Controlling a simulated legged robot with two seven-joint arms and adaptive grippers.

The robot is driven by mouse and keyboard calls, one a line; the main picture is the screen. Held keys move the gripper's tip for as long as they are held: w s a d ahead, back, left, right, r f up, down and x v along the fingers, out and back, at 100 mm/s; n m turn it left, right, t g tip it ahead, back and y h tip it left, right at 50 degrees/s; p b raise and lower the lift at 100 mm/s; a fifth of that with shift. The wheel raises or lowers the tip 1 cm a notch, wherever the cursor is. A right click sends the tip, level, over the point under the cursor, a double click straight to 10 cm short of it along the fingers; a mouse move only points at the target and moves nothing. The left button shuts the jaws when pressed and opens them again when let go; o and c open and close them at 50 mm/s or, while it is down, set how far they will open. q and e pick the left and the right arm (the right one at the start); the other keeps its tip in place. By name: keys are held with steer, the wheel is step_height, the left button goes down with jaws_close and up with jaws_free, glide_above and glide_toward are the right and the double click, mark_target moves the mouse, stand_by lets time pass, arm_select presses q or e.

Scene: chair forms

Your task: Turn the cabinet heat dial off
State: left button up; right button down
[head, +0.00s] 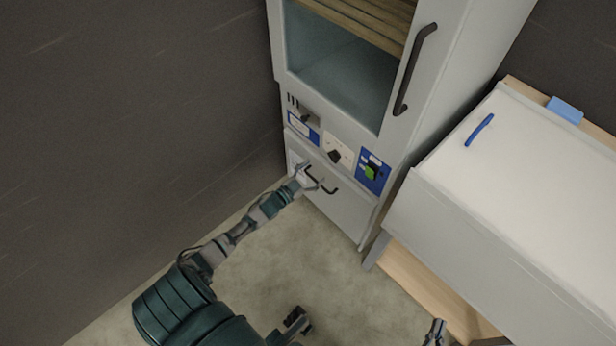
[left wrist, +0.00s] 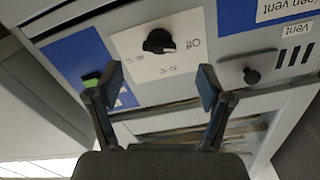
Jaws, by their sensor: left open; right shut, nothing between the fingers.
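The heat dial is a black knob (head: 335,156) on a white plate in the cabinet's (head: 345,215) control panel. In the left wrist view the dial (left wrist: 158,41) appears upside down, with "Off" printed to its right. A pale mark shows on its right side; its exact setting is hard to tell. My left gripper (head: 305,177) is open in front of the panel, just below and left of the dial. Its fingers (left wrist: 161,82) are spread in the wrist view, apart from the dial, which lies beyond the gap. My right gripper (head: 436,330) is shut and empty at the bottom edge.
A green switch (head: 371,172) on a blue plate and a vent knob (head: 306,117) flank the dial. A black drawer handle (head: 322,182) sits below, close to my left gripper. A glass door is above. A white-lidded unit (head: 500,190) stands right. Floor is clear in front.

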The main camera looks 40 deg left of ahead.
arm_select(q)
steer(key=s, duration=0.3)
steer(key=shift+a, duration=0.1)
stand_by(0.4)
